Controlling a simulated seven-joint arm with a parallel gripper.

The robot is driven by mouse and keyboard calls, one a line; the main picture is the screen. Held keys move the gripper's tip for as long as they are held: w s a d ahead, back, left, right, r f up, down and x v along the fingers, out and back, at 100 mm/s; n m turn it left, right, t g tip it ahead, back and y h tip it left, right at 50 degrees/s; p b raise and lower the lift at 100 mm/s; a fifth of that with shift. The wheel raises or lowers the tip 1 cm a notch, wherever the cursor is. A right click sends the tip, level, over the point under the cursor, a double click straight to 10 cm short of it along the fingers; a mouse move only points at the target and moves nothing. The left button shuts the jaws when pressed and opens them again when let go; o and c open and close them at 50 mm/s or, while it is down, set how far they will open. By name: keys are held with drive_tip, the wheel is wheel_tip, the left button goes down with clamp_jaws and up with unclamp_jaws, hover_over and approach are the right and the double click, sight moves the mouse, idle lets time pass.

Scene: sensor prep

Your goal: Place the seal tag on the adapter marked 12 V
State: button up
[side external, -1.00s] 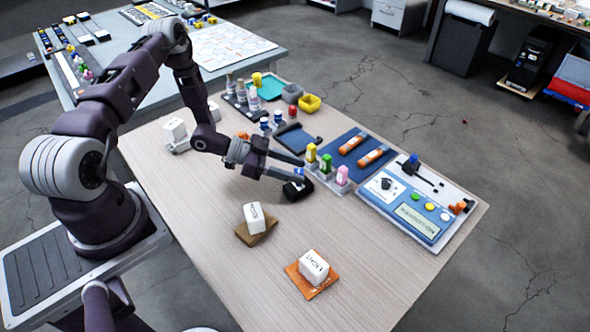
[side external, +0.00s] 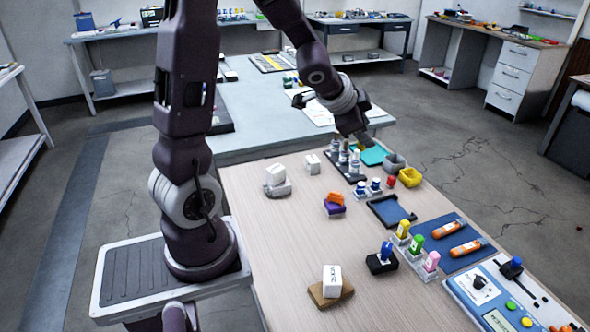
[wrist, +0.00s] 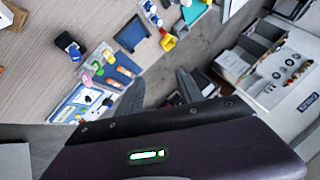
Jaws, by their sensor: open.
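My gripper (wrist: 160,78) is open, with its two fingers apart and nothing seen between them in the wrist view. In the side view my arm's end is raised over the far part of the table, and its fingertips are unclear. A white block (side external: 332,274) with unreadable dark print sits on a brown base (side external: 325,298) near the front. Two more white blocks (side external: 275,174) (side external: 312,160) stand at the back left. I cannot tell which is marked 12 V. A black block (side external: 377,264) carries a blue knob; it also shows in the wrist view (wrist: 68,44). I cannot identify the seal tag.
Yellow, green and pink bottles (side external: 417,244) stand in holders beside a blue mat (side external: 440,231). Orange and purple blocks (side external: 335,209) lie farther back. An instrument panel (side external: 490,290) is at the right. Small cups, including a yellow one (side external: 410,178), stand at the back. The left-middle table is clear.

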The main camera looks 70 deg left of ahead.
drive_tip(key=s+d+r+n+g+h, duration=0.1)
drive_tip(key=s+d+r+n, duration=0.1)
drive_tip(key=s+d, duration=0.6)
drive_tip(key=s+d+r+n+g+h, duration=0.1)
drive_tip(key=s+d+r+n+h, duration=0.1)
drive_tip(key=s+d+r, duration=0.3)
drive_tip(key=s+d, duration=0.4)
drive_tip(key=s, duration=0.7)
drive_tip(key=shift+s+d+n+g, duration=0.15)
drive_tip(key=shift+d+n+g, duration=0.05)
drive_tip(key=shift+n+g, duration=0.1)
